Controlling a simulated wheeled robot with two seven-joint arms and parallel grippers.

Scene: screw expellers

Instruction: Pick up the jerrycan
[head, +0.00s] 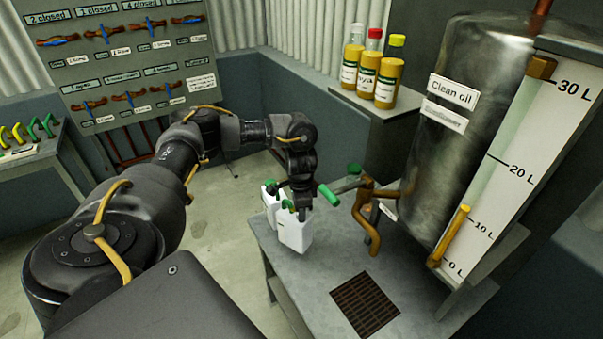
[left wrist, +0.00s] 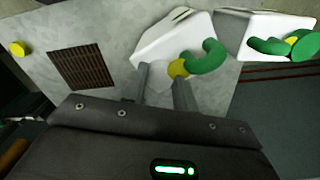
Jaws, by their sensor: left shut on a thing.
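A white jerrycan (head: 295,236) with a green spout is at the left part of the grey metal table, below my left gripper (head: 297,208). In the left wrist view the jerrycan (left wrist: 172,38) has a green spout and a yellow cap, and my left gripper's fingers (left wrist: 163,88) are at its top edge by the cap. The left gripper is shut on this jerrycan. I cannot tell whether its base touches the table. A second white jerrycan (head: 269,200) stands just behind it and also shows in the left wrist view (left wrist: 282,22). My right gripper is not in view.
The grey table (head: 290,278) has a dark drain grate (head: 366,304) and bare room at the front. A brown tap (head: 368,215) with a green lever and a large clean oil tank (head: 460,110) stand to the right. Oil bottles (head: 365,72) stand on a shelf behind.

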